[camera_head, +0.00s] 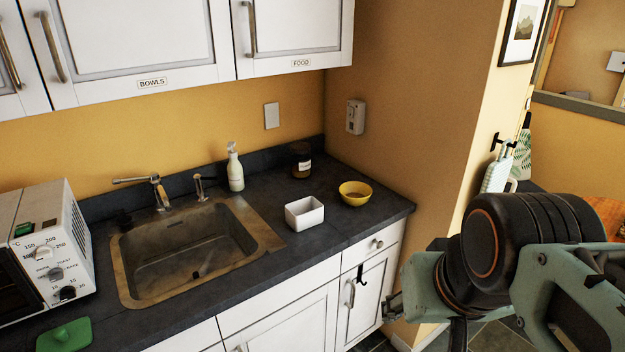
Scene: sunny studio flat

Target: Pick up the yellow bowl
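The yellow bowl (355,193) stands upright on the dark countertop (335,238), near its right end and close to the wall corner. Its inside looks empty. A white rectangular dish (305,213) stands to its left and a little nearer, apart from it. My arm fills the lower right of the view, in front of the cabinets and to the right of the bowl. A pale green part at the arm's lower left end (394,304) may belong to my gripper. Its fingers cannot be made out clearly. Nothing of my arm touches the bowl.
A dark jar (301,160) and a soap bottle (235,168) stand behind the dish. The sink (190,250) with its tap (158,190) is at centre left. A toaster oven (45,245) and a green item (65,335) are at far left. White cupboards hang above.

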